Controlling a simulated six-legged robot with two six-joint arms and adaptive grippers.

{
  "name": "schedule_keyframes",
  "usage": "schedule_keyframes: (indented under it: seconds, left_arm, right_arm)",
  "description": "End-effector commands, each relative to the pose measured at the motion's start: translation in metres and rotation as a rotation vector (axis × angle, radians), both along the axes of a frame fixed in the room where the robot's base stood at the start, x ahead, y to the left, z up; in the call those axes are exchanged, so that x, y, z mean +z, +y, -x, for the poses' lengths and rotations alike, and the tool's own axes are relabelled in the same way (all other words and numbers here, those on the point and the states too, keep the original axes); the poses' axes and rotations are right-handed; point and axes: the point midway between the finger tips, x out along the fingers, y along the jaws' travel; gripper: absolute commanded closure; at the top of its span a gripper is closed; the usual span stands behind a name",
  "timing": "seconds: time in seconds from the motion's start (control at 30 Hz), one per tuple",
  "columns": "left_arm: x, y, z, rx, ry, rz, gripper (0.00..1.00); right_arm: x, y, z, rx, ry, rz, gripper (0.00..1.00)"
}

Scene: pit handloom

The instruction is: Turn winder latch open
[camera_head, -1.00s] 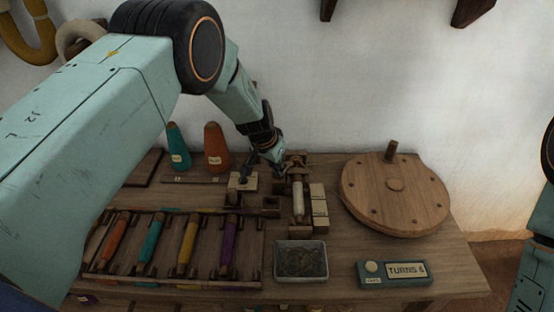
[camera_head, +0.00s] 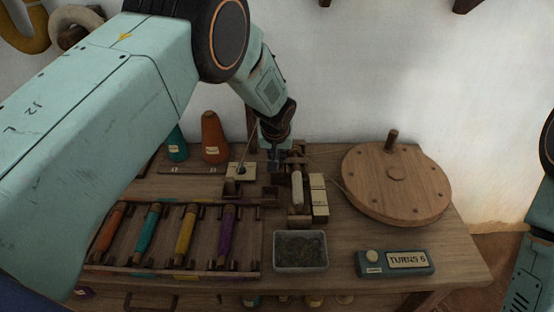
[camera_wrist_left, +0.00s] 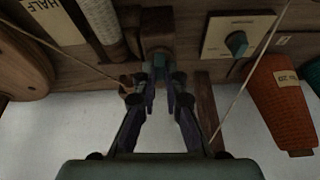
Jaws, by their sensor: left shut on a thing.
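The winder is a dark wooden block with a pale bobbin (camera_head: 297,190) lying in it, in the middle of the table. My left gripper (camera_head: 274,163) reaches down at the back end of the winder. In the left wrist view its fingers (camera_wrist_left: 159,82) are closed together at a small teal-grey piece, the winder latch (camera_wrist_left: 157,64), on the wooden end block. The fingers partly cover the latch, so its turn angle is hard to tell. My right gripper is out of view; only part of my right arm shows at the right edge.
A pale plate with a teal knob (camera_wrist_left: 237,43) sits close beside the gripper. Cream blocks (camera_head: 319,198) stand right of the bobbin, then a round wooden wheel (camera_head: 396,182). Thin threads run past the fingers.

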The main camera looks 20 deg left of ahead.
Motion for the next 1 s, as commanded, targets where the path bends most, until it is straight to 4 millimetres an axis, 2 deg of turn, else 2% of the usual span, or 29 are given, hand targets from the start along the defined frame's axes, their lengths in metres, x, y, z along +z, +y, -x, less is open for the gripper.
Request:
schedule_keyframes:
  seconds: [0.03, 0.3, 0.8, 0.83, 1.0]
  left_arm:
    - [-0.0044, -0.0007, 0.0017, 0.015, 0.005, 0.000, 1.00]
    - [-0.0032, -0.0008, 0.0019, 0.071, 0.006, 0.000, 1.00]
    - [-0.0028, -0.0007, 0.0024, 0.084, 0.008, 0.002, 1.00]
    - [-0.0028, -0.0007, 0.0024, 0.084, 0.008, 0.002, 0.87]
    - [-0.0018, -0.0007, 0.0015, 0.083, 0.005, 0.001, 0.73]
  right_arm:
    - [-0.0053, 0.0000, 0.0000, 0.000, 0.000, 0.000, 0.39]
    - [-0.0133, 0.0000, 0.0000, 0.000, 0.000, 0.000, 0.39]
    - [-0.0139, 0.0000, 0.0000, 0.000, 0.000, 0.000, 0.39]
    - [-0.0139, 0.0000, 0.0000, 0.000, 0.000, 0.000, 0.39]
    - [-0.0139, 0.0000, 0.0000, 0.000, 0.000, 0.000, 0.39]
